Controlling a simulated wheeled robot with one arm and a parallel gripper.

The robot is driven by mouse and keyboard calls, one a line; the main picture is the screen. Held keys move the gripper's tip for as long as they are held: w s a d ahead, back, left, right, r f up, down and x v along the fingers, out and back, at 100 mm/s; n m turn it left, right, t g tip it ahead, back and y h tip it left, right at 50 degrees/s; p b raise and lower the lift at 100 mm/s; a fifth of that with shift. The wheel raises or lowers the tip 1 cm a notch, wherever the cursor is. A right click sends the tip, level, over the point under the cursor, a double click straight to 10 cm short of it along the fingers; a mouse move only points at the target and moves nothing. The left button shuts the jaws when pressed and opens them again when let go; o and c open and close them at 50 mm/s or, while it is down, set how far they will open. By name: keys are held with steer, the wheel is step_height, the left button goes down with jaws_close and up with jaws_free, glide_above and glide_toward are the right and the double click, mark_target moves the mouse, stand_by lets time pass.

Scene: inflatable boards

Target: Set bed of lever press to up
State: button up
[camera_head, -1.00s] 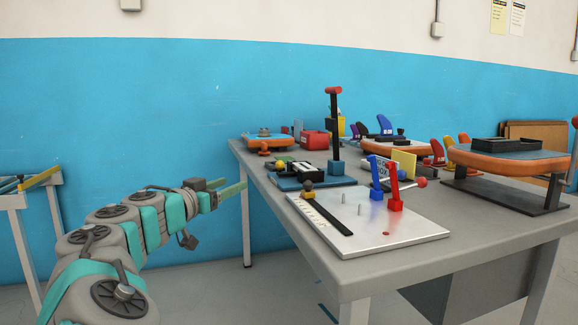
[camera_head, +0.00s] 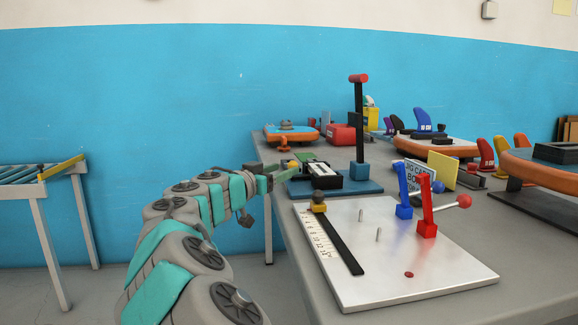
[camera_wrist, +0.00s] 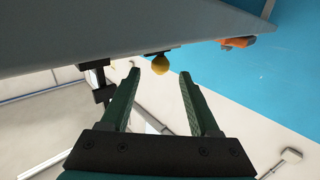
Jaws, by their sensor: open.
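The lever press has a blue base (camera_head: 360,187) with a blue block and a tall black lever (camera_head: 359,115) topped by a red grip. A black and white bed-like part (camera_head: 322,172) lies low on its left side. A yellow ball knob (camera_head: 293,166) shows at the press's left end; in the wrist view a yellow ball (camera_wrist: 160,65) hangs at the table edge. My gripper (camera_head: 282,173) is open and empty at the left side of the press. In the wrist view the ball appears between the tips of my open fingers (camera_wrist: 160,76); its depth relative to them is unclear.
A silver plate (camera_head: 440,270) with a ruler, pegs, a blue lever (camera_head: 403,188) and a red lever (camera_head: 426,205) lies in front on the grey table (camera_head: 290,225). Orange-edged boards (camera_head: 435,146) stand behind and right. Open floor lies left of the table.

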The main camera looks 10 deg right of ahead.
mark_target(290, 167)
steer(key=shift+x, duration=1.6)
jaws_close()
